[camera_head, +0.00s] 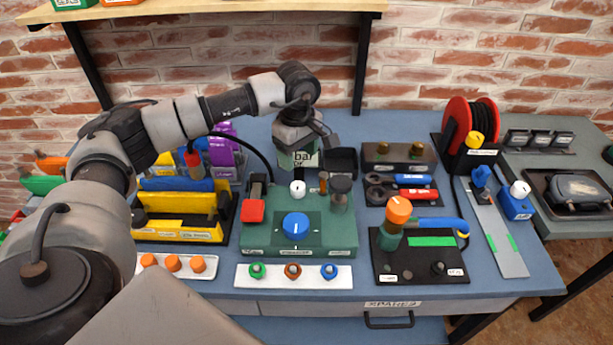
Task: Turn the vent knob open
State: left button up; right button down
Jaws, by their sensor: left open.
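A green test unit (262,238) stands in the middle of the blue bench. On it are a large blue knob (296,225) with a white mark, and a smaller white knob (297,188) behind it. The labels are too small to read, so I cannot tell for sure which one is the vent knob. My left gripper (306,146) is open and points down behind the white knob, apart from both knobs. It partly covers a gauge (303,160) marked "bar". My right gripper is out of view.
A red block (252,211) and a dark cylinder (340,190) flank the white knob. A white strip with small fittings (312,281) lies in front. A yellow rack (178,231) stands left. A black board with an orange-topped tool (398,212) stands right.

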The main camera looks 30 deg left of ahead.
pick_arm(q)
send_over(298, 185)
jog(key=f, duration=0.4)
jog(key=shift+s+f+p, duration=0.1)
jog(key=shift+s+p, duration=0.15)
jog(key=shift+p, duration=0.1)
jog(key=f, duration=0.3)
jog(key=shift+w+f, duration=0.1)
jog(key=shift+w, duration=0.1)
jog(key=shift+f+p, duration=0.35)
jog(key=shift+f, duration=0.95)
jog(key=shift+c, duration=0.4)
jog(key=c, duration=0.8)
jog(key=shift+c, duration=0.2)
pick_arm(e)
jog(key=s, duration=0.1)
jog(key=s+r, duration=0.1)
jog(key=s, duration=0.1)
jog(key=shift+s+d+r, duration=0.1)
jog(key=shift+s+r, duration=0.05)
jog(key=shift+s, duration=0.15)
